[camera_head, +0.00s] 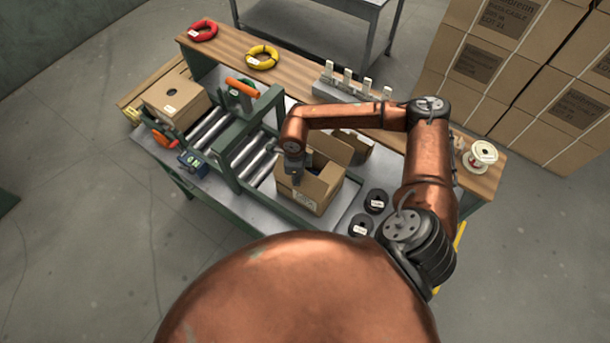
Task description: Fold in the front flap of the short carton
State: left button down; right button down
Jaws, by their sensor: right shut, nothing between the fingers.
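The short carton (318,200) is an open brown box on the grey bench top, near the middle of the view. A flap (333,149) stands up at its far side. My right arm reaches over from the right. My right gripper (296,182) points down at the carton's left front part and is shut with nothing in it. The gripper and wrist hide that part of the opening, so I cannot tell how the front flap lies or whether the gripper touches it. My left gripper is not in view.
A green-framed roller unit (237,180) stands left of the carton, with a closed box (176,100) beyond it. Black spools (375,201) stand to the right. A wooden shelf (300,88) behind holds a red coil (203,31) and a yellow coil (262,57).

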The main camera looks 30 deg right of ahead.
jog(key=w+d+f+b, duration=0.2)
jog(key=d+b, duration=0.2)
jog(key=d, duration=0.1)
jog(key=shift+f, duration=0.35)
dwell(0.5)
jog(key=shift+r, duration=0.1)
notch_tip(320, 180, up, 9)
jog(key=p, duration=0.3)
dwell(0.3)
dwell(0.5)
